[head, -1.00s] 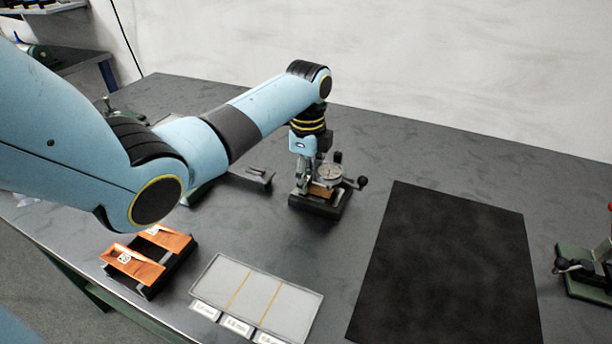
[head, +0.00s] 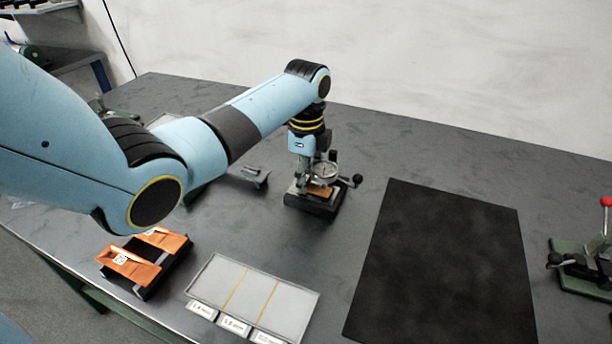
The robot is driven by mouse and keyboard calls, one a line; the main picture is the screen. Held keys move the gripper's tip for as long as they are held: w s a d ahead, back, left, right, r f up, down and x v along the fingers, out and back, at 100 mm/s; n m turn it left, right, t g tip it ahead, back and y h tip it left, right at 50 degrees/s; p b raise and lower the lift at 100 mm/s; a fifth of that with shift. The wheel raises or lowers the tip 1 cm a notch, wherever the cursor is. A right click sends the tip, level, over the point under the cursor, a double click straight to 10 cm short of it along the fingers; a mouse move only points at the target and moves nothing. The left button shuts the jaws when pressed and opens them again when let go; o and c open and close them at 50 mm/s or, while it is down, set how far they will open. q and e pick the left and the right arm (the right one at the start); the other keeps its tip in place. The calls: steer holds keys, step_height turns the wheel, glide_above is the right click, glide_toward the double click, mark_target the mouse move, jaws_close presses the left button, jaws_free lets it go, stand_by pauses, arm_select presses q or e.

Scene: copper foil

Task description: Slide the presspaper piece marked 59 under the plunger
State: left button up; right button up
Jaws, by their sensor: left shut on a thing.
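The dial gauge (head: 326,171) with its round face stands on a dark base near the middle of the table. A small tan-brown piece (head: 319,191), apparently the presspaper piece, lies flat low at the gauge, below the dial. Its mark cannot be read. My left gripper (head: 303,180) points down at the left side of the gauge and is shut on this piece's left side. The plunger tip is too small and too hidden to tell whether the piece is under it. My right gripper is not in view.
A black rack with orange copper-coloured pieces (head: 130,266) stands at the front left. A grey sorting tray (head: 255,292) with yellow dividing lines and labels lies beside it. A black mat (head: 445,265) covers the right. A green device with a red knob (head: 606,201) stands at the right edge.

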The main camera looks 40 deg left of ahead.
arm_select(q)
steer(key=shift+f, duration=0.1)
stand_by(0.8)
steer(key=o, duration=0.7)
steer(key=shift+p, duration=0.4)
steer(key=shift+r+p, duration=1.55)
steer(key=shift+p, duration=0.3)
steer(key=o, duration=0.5)
steer(key=shift+o, duration=0.2)
